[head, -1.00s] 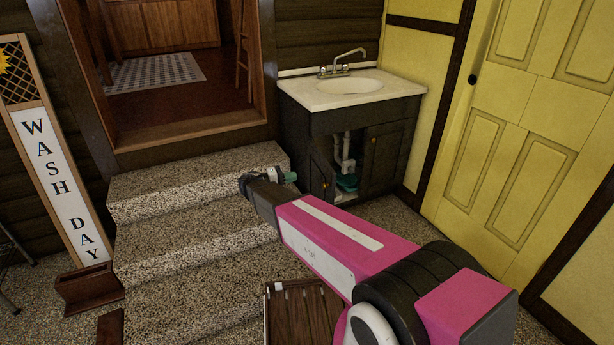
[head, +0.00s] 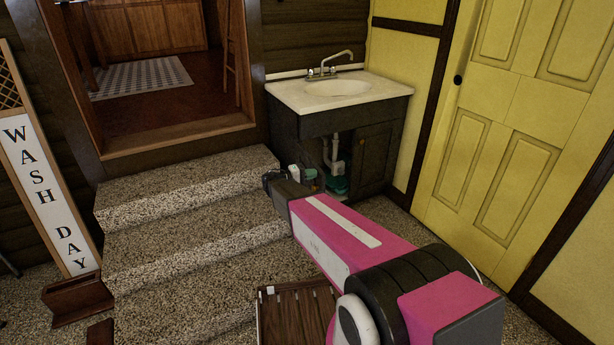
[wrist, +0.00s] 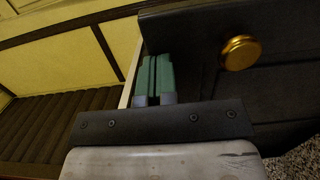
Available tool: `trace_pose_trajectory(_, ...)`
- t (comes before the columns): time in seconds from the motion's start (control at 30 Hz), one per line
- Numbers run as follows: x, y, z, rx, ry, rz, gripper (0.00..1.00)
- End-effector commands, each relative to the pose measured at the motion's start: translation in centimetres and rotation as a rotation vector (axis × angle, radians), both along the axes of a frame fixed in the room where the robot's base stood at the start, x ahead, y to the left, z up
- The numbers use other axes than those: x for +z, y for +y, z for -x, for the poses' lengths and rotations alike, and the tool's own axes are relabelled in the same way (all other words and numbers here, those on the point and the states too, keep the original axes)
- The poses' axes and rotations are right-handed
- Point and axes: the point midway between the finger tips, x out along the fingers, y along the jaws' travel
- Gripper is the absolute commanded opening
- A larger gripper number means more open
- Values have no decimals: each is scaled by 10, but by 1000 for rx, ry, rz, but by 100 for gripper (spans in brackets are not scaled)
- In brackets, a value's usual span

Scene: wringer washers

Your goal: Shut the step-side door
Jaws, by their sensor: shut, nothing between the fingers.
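The sink cabinet (head: 290,130) has an opening at its front where the step-side door stands open. In the head view my arm and gripper hide most of that door. In the wrist view a dark panel (wrist: 280,80) with a round gold knob (wrist: 241,52) fills the right side; it appears to be the step-side door. My gripper (head: 312,174) is at the cabinet front, beside the steps. In the wrist view its green fingers (wrist: 154,78) are together and empty, by the panel's left edge, left of the knob. I cannot tell whether they touch it.
Stone steps (head: 190,215) rise left of the cabinet. White pipes (head: 333,155) show inside the opening. The other cabinet door (head: 375,155) is closed. A slatted wooden crate (head: 295,315) lies below my arm. A yellow door (head: 520,120) is on the right.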

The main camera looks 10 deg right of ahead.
Motion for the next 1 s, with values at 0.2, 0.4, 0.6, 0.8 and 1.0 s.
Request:
trace_pose_trajectory(0.2,0,0,0,0,0,0,0)
trace_pose_trajectory(0.4,0,-4,1,13,0,1,0)
trace_pose_trajectory(0.6,1,-28,2,87,1,0,0)
trace_pose_trajectory(0.8,1,-66,-5,218,1,-1,0)
trace_pose_trajectory(1.0,0,-103,-19,356,1,-1,0)
